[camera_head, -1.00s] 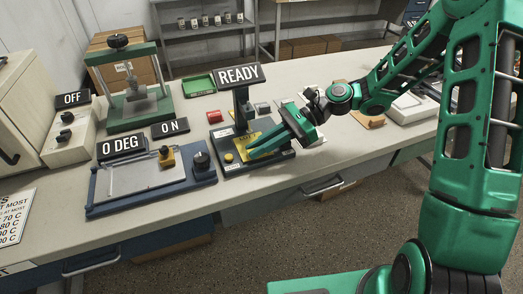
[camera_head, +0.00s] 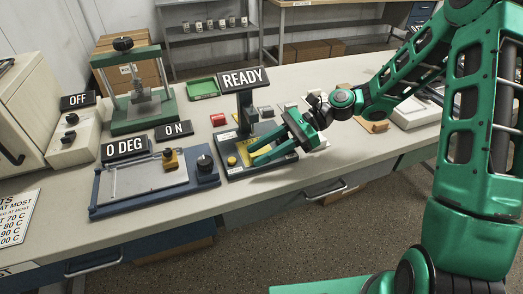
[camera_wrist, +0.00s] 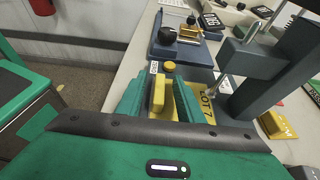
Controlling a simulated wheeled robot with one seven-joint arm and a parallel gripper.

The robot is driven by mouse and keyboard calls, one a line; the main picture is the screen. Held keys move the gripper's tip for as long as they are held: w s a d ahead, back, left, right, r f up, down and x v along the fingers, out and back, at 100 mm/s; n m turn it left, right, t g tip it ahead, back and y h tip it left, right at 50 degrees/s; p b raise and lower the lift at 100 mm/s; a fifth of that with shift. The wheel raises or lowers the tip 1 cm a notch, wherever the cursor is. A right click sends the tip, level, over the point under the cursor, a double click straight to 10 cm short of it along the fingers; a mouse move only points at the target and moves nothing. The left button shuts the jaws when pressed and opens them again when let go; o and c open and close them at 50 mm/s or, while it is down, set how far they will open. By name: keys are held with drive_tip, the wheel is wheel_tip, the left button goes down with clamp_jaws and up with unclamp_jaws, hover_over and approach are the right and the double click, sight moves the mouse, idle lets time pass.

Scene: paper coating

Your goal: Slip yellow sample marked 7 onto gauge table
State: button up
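The yellow sample (camera_head: 244,150) lies flat on the gauge table, under the gauge head. In the wrist view the sample (camera_wrist: 207,102) shows the label "LOT 7", and a raised yellow tab (camera_wrist: 158,94) stands between my fingers. The gauge (camera_head: 233,172) has a dark base, a post and a "READY" sign. Its post (camera_wrist: 282,72) is at right in the wrist view. My gripper (camera_head: 259,156) is open at the sample's near right side. Its fingers (camera_wrist: 160,96) stand on both sides of the tab, with a gap visible. Part of the sample is hidden behind the fingers.
A green press (camera_head: 145,112), a red block (camera_head: 218,119) and a green tray (camera_head: 202,86) are behind. A white scale (camera_head: 415,112) stands at right.

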drive_tip(key=v, duration=1)
drive_tip(key=shift+w+d, duration=0.2)
drive_tip(key=shift+d, duration=0.2)
